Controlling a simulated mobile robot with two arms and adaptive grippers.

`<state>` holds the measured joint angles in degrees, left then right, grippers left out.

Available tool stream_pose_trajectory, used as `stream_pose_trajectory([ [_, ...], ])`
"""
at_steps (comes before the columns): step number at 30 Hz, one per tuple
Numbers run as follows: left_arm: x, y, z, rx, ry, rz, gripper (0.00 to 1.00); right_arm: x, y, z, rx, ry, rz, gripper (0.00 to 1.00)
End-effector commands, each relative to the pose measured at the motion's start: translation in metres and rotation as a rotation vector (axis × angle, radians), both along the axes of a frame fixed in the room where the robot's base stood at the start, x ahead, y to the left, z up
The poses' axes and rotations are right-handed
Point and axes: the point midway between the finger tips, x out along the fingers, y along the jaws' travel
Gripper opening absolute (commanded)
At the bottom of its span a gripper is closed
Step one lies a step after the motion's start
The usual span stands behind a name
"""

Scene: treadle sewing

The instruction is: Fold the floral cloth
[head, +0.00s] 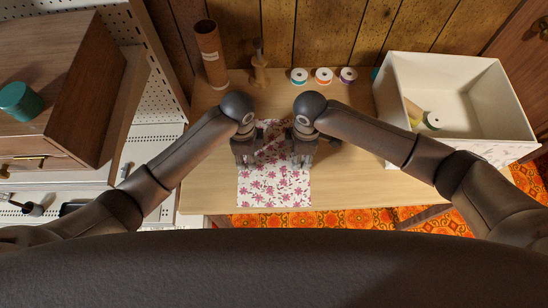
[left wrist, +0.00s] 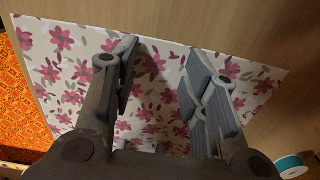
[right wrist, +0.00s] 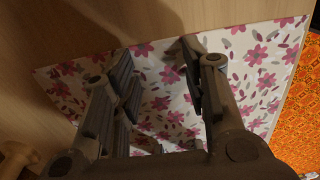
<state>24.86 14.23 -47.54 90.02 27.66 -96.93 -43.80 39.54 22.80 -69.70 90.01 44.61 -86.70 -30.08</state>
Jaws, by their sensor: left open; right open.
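The floral cloth (head: 273,185), white with pink flowers and grey leaves, lies flat on the wooden table. Its near edge is close to the table's front edge, and its middle is partly hidden by my grippers. My left gripper (head: 246,160) is open above the cloth's left side. My right gripper (head: 303,160) is open above its right side. The cloth also shows beneath the open fingers in the left wrist view (left wrist: 75,60) and in the right wrist view (right wrist: 255,65). Neither gripper holds any cloth; whether the fingertips touch it I cannot tell.
A brown cylinder (head: 211,55), a wooden stand (head: 259,70) and several thread spools (head: 323,76) stand along the back. A white box (head: 455,122) with spools inside stands at the right. A wooden cabinet (head: 85,95) is at the left. The table (head: 350,185) is clear right of the cloth.

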Motion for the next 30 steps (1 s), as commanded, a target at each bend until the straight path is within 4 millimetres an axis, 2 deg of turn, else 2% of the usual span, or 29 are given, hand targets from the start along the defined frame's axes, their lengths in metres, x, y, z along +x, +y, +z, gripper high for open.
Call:
stream_pose_trajectory([
  [12,0.0002,-0.0002,-0.0050,-0.001,-0.001,0.000,0.41,0.0001,0.0003,-0.0051,0.001,0.000,0.000,0.41],
  [30,0.0001,0.0000,-0.0033,0.000,0.000,0.001,0.03,-0.0002,-0.0001,-0.0036,0.000,0.000,0.000,0.03],
])
